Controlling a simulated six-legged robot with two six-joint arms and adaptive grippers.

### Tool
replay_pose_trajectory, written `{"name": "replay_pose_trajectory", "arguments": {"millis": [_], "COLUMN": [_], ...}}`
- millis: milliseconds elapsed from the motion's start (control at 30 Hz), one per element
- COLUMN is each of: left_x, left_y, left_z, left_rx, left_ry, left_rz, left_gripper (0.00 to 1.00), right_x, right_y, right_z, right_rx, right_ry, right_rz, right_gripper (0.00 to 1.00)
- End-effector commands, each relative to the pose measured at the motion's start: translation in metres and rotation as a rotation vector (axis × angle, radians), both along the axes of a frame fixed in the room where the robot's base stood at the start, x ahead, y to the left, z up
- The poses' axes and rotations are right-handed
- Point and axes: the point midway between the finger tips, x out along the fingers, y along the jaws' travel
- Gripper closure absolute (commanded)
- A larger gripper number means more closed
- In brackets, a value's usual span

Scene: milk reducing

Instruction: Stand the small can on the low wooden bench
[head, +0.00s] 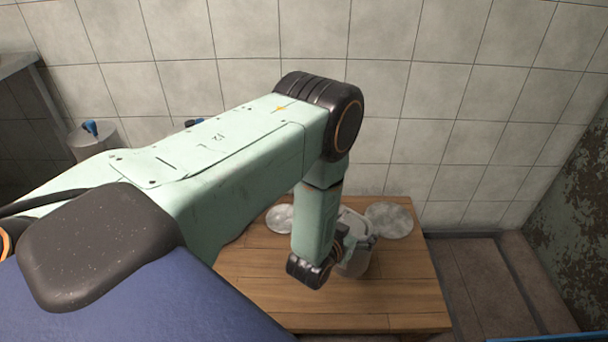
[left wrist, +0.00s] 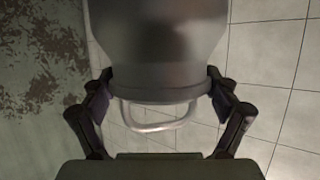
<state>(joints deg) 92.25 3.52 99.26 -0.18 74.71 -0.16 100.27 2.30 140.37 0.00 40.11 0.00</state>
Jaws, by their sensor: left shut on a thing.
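The small grey metal can (head: 354,262) is at the low wooden bench (head: 290,285), partly hidden behind my left forearm and wrist. My left gripper (head: 357,242) is shut on it. In the left wrist view the can (left wrist: 158,45) fills the top middle, with one finger of my left gripper (left wrist: 160,88) on each side and a wire handle below its rim. I cannot tell whether the can's base touches the bench top. My right gripper is not in view.
Round metal lids lie towards the bench's back, one left (head: 279,218) and one right (head: 389,220) of the can. A tiled wall (head: 440,120) stands behind. The bench's front and right are clear. Another can with a blue part (head: 92,138) stands far left.

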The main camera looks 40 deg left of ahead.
Motion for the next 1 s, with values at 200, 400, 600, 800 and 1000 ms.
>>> {"name": "replay_pose_trajectory", "arguments": {"millis": [200, 400, 600, 800, 1000], "left_x": [0.001, 0.002, 0.002, 0.002, 0.002], "left_y": [0.0, 0.0, 0.0, 0.0, 0.0], "left_z": [-0.027, -0.054, -0.061, -0.08, -0.098], "left_rx": [0.0, 0.0, 0.0, 0.001, 0.001], "left_ry": [-0.007, -0.007, -0.008, -0.007, -0.008], "left_rz": [-0.001, -0.001, -0.002, -0.002, -0.002], "left_gripper": [0.75, 0.75, 0.75, 0.75, 0.75], "right_x": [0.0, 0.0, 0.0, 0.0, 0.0], "right_y": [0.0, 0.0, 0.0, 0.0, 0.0], "right_z": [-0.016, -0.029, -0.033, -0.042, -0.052], "right_rx": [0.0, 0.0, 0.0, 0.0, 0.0], "right_ry": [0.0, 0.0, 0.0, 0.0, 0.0], "right_rz": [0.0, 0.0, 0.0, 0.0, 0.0], "right_gripper": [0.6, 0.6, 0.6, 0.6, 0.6]}}
